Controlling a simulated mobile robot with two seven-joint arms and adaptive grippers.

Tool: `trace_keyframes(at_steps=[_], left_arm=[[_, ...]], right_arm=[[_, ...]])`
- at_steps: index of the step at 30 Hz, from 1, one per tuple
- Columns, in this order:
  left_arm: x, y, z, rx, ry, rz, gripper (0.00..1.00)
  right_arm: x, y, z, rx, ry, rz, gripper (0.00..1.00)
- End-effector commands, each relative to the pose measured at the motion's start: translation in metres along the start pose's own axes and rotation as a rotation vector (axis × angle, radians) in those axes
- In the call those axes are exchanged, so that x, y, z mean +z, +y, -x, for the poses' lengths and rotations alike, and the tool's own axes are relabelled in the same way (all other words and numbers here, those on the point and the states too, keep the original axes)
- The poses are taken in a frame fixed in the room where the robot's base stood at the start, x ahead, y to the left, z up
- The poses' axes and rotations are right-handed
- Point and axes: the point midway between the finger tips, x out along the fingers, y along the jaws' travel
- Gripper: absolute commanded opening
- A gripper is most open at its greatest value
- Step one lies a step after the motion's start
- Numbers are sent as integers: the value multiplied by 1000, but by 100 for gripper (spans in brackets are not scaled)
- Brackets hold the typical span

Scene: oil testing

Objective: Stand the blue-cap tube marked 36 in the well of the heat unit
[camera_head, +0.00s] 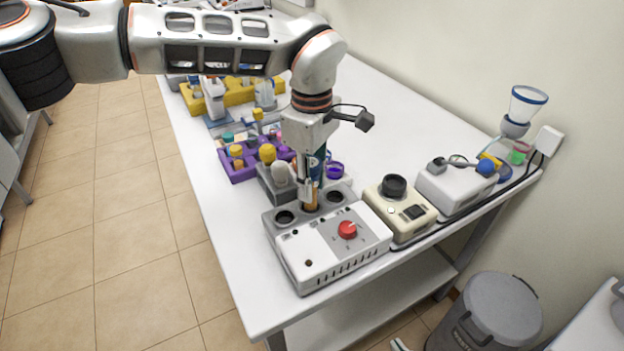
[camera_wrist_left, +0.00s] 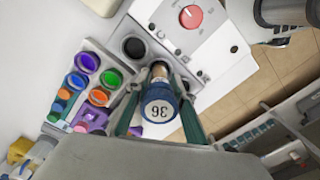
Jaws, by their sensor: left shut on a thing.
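The blue-cap tube marked 36 (camera_wrist_left: 158,110) is in my left gripper (camera_head: 312,182). The gripper points down with its fingers closed on either side of the tube, which also show in the left wrist view (camera_wrist_left: 158,100). The tube (camera_head: 311,200) looks upright, its amber lower part at the middle of the heat unit's top. I cannot tell whether its lower end is inside a well or just above. The heat unit (camera_head: 312,259) is a white box with a red knob. Dark wells show left and right of the tube. My right gripper is out of view.
A purple rack (camera_head: 240,172) with coloured caps and a grey holder stand behind the heat unit. A beige device (camera_head: 400,213) with a black top is close to its right, then a white box (camera_head: 455,187) with a blue knob. The table's front edge is near the unit.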

Motion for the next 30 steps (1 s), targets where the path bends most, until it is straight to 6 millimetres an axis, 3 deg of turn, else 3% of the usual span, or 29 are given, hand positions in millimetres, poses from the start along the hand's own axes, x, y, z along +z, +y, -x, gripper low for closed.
trace_keyframes(at_steps=[30], left_arm=[[0,0,-12,0,0,1,1]], right_arm=[[5,-1,-2,-1,-3,-1,0]])
